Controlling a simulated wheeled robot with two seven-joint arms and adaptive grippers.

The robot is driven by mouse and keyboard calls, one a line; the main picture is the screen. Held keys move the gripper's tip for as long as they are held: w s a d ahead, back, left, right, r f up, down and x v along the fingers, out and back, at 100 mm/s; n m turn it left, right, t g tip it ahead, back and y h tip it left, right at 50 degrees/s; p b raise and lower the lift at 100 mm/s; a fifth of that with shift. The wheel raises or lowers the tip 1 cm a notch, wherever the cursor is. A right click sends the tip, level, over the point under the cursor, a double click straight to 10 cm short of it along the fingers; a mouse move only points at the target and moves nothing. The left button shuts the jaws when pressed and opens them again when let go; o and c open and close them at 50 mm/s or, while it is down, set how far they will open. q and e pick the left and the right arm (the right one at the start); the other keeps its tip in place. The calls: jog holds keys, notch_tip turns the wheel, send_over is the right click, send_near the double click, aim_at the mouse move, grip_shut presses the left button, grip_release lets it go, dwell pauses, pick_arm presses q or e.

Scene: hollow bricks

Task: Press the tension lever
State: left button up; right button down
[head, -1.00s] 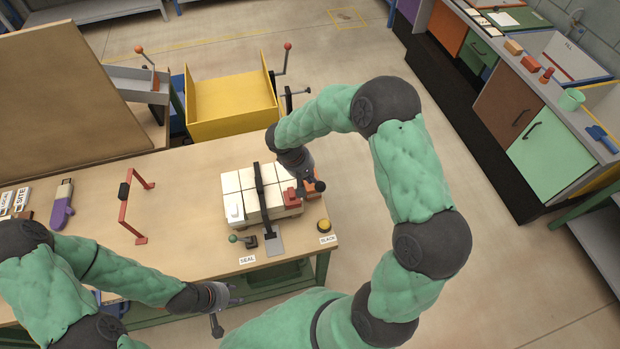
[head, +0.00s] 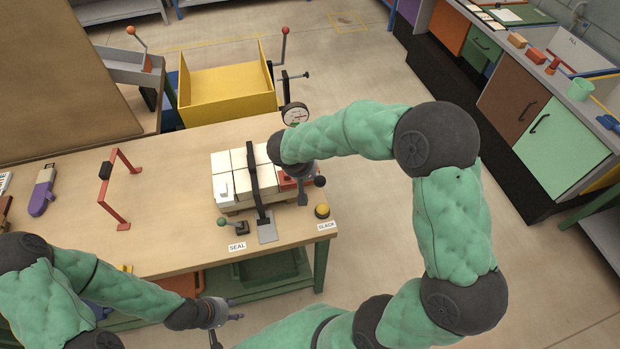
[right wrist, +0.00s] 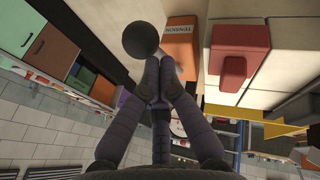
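The tension lever's dark ball knob (head: 320,181) stands at the right end of the strapped brick stack (head: 228,162). In the right wrist view the knob (right wrist: 143,38) is large, just beyond my fingertips, beside an orange block lettered TENSION (right wrist: 180,42). My right gripper (right wrist: 157,66) has its two fingertips together with nothing seen between them. The tips look close to the knob; I cannot tell whether they touch it. In the head view its fingers are partly hidden by my arm. My left gripper (head: 226,328) is open and empty in front of the bench.
A green-knobbed lever (head: 222,222) marked SEAL and a yellow button (head: 322,210) marked SLACK are at the bench's front. A black strap (head: 256,178) crosses the bricks. A red piece (right wrist: 240,62) is right of the knob. A red frame (head: 119,190) stands left; bare bench lies between.

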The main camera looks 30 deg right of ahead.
pick_arm(q)
jog(key=shift+s+f+b, duration=0.15)
jog(key=shift+f+b, duration=2.1)
jog(key=shift+f, duration=0.45)
pick_arm(e)
jog(key=shift+s+a+f, duration=0.1)
jog(key=shift+s+f, duration=0.35)
jog(key=shift+f, duration=0.45)
jog(key=shift+s+a+f, duration=0.1)
jog(key=shift+s+f, duration=0.35)
jog(key=shift+f, duration=0.4)
jog(key=shift+s+f, duration=0.1)
